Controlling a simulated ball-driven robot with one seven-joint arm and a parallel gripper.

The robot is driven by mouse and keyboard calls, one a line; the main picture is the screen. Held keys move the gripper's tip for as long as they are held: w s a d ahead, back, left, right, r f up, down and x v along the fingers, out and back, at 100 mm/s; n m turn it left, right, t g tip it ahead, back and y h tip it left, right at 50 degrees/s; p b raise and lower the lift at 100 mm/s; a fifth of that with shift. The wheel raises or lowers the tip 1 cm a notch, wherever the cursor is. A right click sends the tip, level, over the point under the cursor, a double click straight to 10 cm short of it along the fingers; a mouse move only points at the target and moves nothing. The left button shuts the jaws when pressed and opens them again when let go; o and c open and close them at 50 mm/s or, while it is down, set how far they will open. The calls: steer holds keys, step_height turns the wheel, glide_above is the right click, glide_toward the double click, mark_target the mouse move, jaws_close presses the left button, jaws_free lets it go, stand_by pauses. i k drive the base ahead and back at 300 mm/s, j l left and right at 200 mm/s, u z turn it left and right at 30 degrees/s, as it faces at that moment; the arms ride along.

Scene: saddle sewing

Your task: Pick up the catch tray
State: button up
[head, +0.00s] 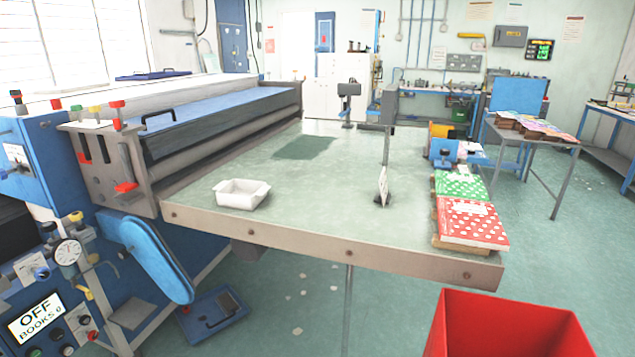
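A small white open tray (242,194), which looks like the catch tray, sits on the near left part of the machine's grey-green table (320,221). It is upright and looks empty. It stands near the front edge, a little right of the machine's rollers. My gripper is not in view in the head view, so its state does not show.
Red (470,223) and green (459,187) dotted books lie along the table's right edge. A red bin (505,325) stands at the front right. The blue machine (55,165) fills the left. The table between tray and card is clear.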

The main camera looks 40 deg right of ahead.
mark_target(245, 194)
steer(key=z, duration=0.3)
steer(key=i+j, duration=0.2)
steer(key=i+j+z, duration=0.1)
steer(key=j, duration=0.35)
steer(key=i+j+z, duration=0.1)
steer(key=i+j, duration=0.4)
steer(key=j, duration=0.15)
steer(key=i+j+z, duration=0.1)
steer(key=j, duration=0.25)
steer(key=i, duration=0.05)
